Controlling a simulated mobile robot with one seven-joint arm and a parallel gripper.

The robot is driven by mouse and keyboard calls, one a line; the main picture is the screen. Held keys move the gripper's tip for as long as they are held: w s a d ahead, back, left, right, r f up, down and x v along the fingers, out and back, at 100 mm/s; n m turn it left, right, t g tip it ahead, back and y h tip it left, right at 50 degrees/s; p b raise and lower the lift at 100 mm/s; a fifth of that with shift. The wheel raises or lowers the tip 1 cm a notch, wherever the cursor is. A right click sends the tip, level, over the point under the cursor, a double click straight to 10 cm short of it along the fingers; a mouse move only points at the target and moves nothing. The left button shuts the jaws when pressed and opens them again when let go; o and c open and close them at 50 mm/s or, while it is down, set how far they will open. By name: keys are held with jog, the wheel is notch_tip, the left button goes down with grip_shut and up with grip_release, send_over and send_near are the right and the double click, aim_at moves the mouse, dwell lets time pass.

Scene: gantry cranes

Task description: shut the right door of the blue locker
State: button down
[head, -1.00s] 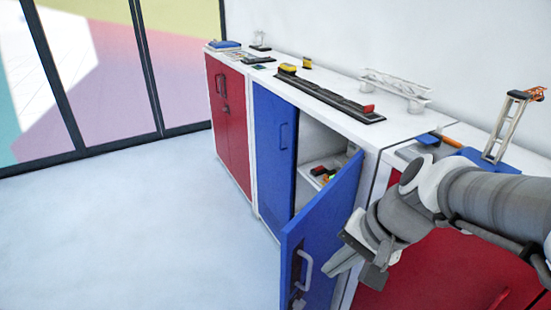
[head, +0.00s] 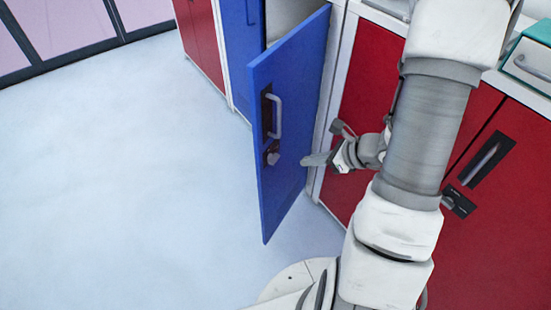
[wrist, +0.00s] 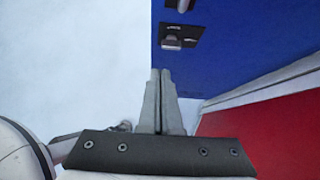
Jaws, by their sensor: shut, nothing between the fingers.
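The right door (head: 298,120) of the blue locker stands open, swung out over the floor. The blue left door (head: 240,45) appears closed. My gripper (head: 308,161) is shut and empty, close to the door's outer face, low and to the right of the handle. In the wrist view the shut fingers (wrist: 160,75) point toward the blue door (wrist: 240,45), with the latch knob (wrist: 171,42) just ahead. I cannot tell if the fingertips touch the door.
Red cabinets stand on both sides: one on the left (head: 203,45) and one on the right (head: 365,75) behind my arm. A teal and white box (head: 527,60) sits on the right cabinet top. The pale floor (head: 140,180) left of the door is clear.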

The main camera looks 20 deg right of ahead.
aim_at(264, 160)
jog(key=b+x, duration=0.1)
jog(key=x, duration=0.3)
jog(key=r+b+x, duration=0.1)
jog(key=x, duration=0.3)
jog(key=w+a+b+x, duration=0.1)
jog(key=x, duration=0.3)
jog(key=shift+r, duration=0.2)
jog(key=shift+w+a, duration=0.35)
jog(key=shift+w, duration=0.05)
jog(key=shift+w, duration=0.1)
